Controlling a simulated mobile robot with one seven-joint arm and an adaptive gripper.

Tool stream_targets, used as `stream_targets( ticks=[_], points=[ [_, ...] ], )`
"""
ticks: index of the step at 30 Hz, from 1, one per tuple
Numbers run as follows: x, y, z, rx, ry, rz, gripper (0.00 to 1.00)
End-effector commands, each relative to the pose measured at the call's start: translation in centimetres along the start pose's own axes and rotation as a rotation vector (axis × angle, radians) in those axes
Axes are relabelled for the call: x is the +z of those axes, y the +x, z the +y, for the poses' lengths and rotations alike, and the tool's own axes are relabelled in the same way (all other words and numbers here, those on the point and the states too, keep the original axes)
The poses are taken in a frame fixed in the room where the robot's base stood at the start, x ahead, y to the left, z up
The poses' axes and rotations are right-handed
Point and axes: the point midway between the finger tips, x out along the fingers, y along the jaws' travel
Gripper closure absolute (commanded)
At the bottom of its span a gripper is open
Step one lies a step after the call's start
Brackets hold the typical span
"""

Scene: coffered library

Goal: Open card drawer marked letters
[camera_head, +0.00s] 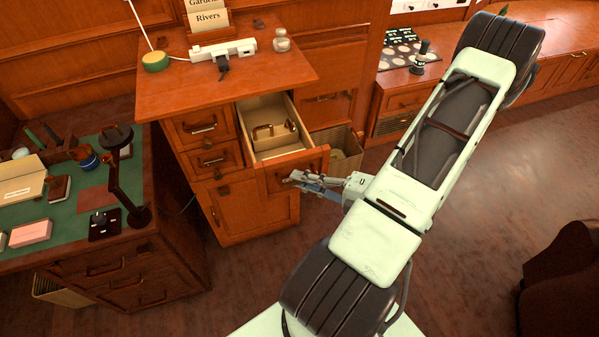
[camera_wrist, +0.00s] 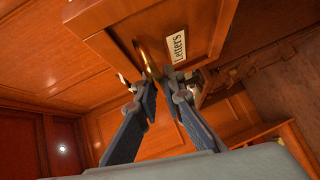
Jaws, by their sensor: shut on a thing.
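The card drawer (camera_head: 291,172) is in the upper right of the wooden cabinet (camera_head: 243,213) and stands pulled out, its pale interior showing from above. A handle-like brass piece shows inside it. In the wrist view the drawer front (camera_wrist: 195,25) bears a white label reading "Letters" (camera_wrist: 176,44). A brass handle (camera_wrist: 148,58) is fixed beside the label. My gripper (camera_wrist: 158,82) is shut on this handle, its two fingers on either side of it. In the head view my gripper (camera_head: 305,180) is at the drawer front and hides the handle there.
Other drawers (camera_head: 207,124) on the cabinet's left are closed. A punch-like white device (camera_head: 224,50) and a glass jar (camera_head: 281,41) stand on top. A desk with a green top (camera_head: 70,222) and a lamp (camera_head: 127,180) is at left.

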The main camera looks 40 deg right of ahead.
Motion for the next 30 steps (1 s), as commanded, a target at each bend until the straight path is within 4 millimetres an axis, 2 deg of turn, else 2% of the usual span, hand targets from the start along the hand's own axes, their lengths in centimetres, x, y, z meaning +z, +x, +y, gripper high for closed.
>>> stream_targets(
  ticks=[12, 13, 17, 26, 30],
  points=[
    [-0.2, -0.2, -0.1, -0.002, 0.0, 0.001, 1.0],
    [-0.2, -0.2, -0.1, -0.002, 0.0, 0.001, 0.89],
    [-0.1, -0.2, -0.1, -0.001, 0.0, 0.001, 0.74],
    [-0.1, -0.2, -0.1, -0.001, -0.001, 0.0, 0.74],
    [0.0, -1.5, -0.1, -0.001, -0.002, -0.004, 0.74]
  ],
)
